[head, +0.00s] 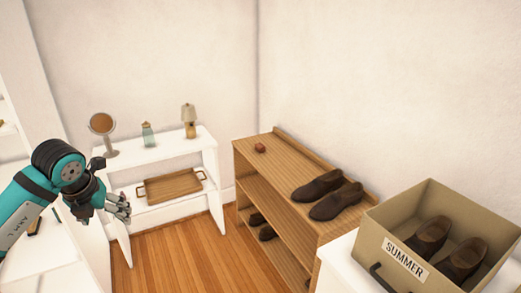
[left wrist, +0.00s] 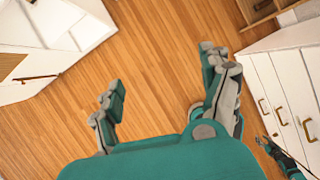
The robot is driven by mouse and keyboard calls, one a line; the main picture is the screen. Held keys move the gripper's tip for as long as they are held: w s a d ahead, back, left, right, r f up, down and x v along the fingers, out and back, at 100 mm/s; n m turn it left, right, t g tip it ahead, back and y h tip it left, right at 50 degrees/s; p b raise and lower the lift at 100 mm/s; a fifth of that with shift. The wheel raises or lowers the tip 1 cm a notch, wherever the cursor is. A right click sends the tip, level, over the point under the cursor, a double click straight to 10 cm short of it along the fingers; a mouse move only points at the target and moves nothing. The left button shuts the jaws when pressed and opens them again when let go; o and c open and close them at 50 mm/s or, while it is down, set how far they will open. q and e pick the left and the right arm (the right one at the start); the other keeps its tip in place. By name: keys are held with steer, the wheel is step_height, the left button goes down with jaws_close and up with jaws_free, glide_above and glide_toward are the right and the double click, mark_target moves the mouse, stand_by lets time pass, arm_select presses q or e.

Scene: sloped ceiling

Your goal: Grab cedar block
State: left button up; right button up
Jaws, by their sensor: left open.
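A small reddish-brown block (head: 260,148), which looks like the cedar block, lies on the top board of the wooden shoe rack (head: 285,155), near its far left end. My left gripper (head: 122,207) is at the left of the head view, well apart from the block, in front of the white cabinet. In the left wrist view my left gripper (left wrist: 160,85) is open and empty, its two fingers spread above the wooden floor. Part of my right gripper (left wrist: 270,145) shows small at the lower right of that view; its fingers are unclear. The block is not in the left wrist view.
Brown shoes (head: 328,193) stand on the rack top, nearer than the block. A box marked SUMMER (head: 408,257) holds shoes at the right. An open white cabinet (head: 180,158) bears a mirror, a bottle and a lamp, with a wooden tray (head: 170,186) inside. Floor (head: 185,245) between is clear.

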steer(key=shift+a, duration=0.35)
